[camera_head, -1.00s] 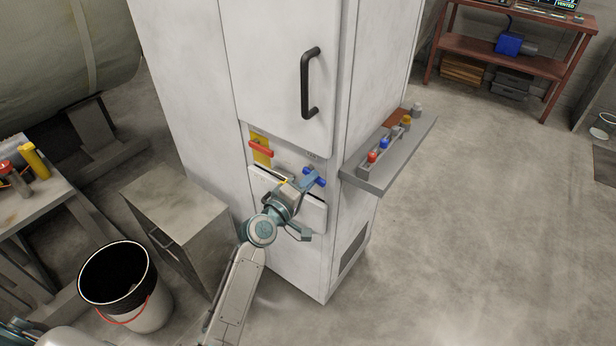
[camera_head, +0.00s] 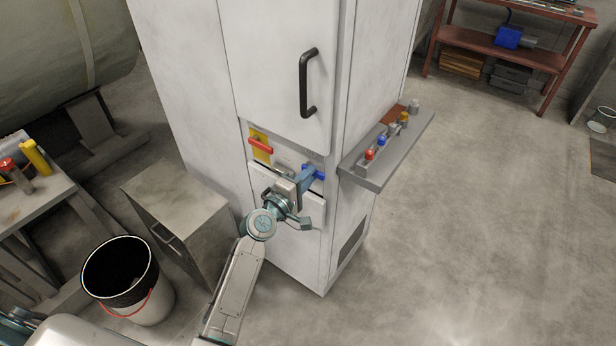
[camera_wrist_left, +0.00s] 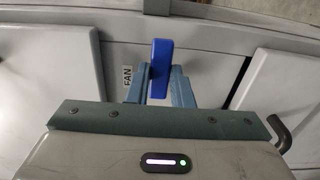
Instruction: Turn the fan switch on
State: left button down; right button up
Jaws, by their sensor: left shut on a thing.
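The fan switch is a blue handle (camera_head: 319,176) on the front panel of the tall white cabinet, below its door. It also shows in the left wrist view (camera_wrist_left: 160,66), beside a white FAN label (camera_wrist_left: 127,75). There it stands upright in the picture between the two fingers. My left gripper (camera_head: 309,176) is at the switch and shut on it, with one finger on each side (camera_wrist_left: 160,88). In the head view, the gripper hides part of the handle. My right gripper does not show in either view.
A red handle (camera_head: 261,146) on a yellow plate sits left of the switch. A side shelf (camera_head: 375,182) with small coloured items juts from the cabinet's right. A grey low cabinet (camera_head: 175,190) and a bucket (camera_head: 150,312) stand left.

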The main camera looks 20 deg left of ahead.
pick_arm(q)
jog(key=c, duration=1.3)
grip_release()
jog(key=b+v, duration=0.1)
jog(key=v, duration=0.9)
jog(key=shift+s+a, duration=0.15)
jog(key=shift+s, duration=0.25)
